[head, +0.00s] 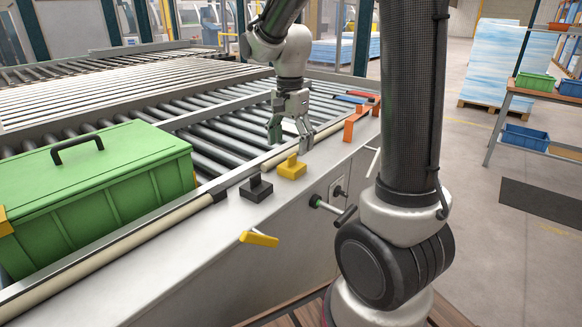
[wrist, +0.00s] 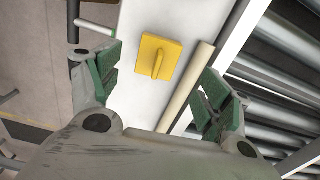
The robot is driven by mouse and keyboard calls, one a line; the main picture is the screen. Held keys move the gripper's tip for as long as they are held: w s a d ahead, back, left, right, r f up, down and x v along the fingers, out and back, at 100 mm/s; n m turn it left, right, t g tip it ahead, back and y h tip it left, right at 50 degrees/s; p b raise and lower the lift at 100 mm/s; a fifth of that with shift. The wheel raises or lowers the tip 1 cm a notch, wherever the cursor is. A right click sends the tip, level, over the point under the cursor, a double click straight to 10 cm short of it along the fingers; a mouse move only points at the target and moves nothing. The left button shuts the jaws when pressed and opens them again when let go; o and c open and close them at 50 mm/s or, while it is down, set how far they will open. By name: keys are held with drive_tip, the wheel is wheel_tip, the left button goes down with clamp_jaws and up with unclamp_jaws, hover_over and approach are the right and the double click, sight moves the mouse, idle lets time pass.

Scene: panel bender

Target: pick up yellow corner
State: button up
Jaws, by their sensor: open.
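The yellow corner (head: 292,167) is a small yellow block with an upright grip, lying on the grey ledge beside the roller conveyor. In the wrist view the yellow corner (wrist: 158,58) lies flat on the pale ledge, seen from above, ahead of and between my fingers. My gripper (head: 290,132) is open and empty, above the ledge and just beyond the yellow corner in the head view. Its two green-padded fingers (wrist: 160,88) are spread wide in the wrist view and do not touch the corner.
A similar black piece (head: 256,188) stands on the ledge to the left. A green lidded crate (head: 90,190) is on the rollers. An orange bracket (head: 356,122) is on the ledge to the right. A yellow handle (head: 259,239) and a black-knobbed lever (head: 335,210) project from the ledge's front.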

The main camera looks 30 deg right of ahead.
sight(291, 156)
wheel_tip(291, 156, down, 6)
drive_tip(key=shift+s+f, duration=0.1)
drive_tip(key=c, duration=0.9)
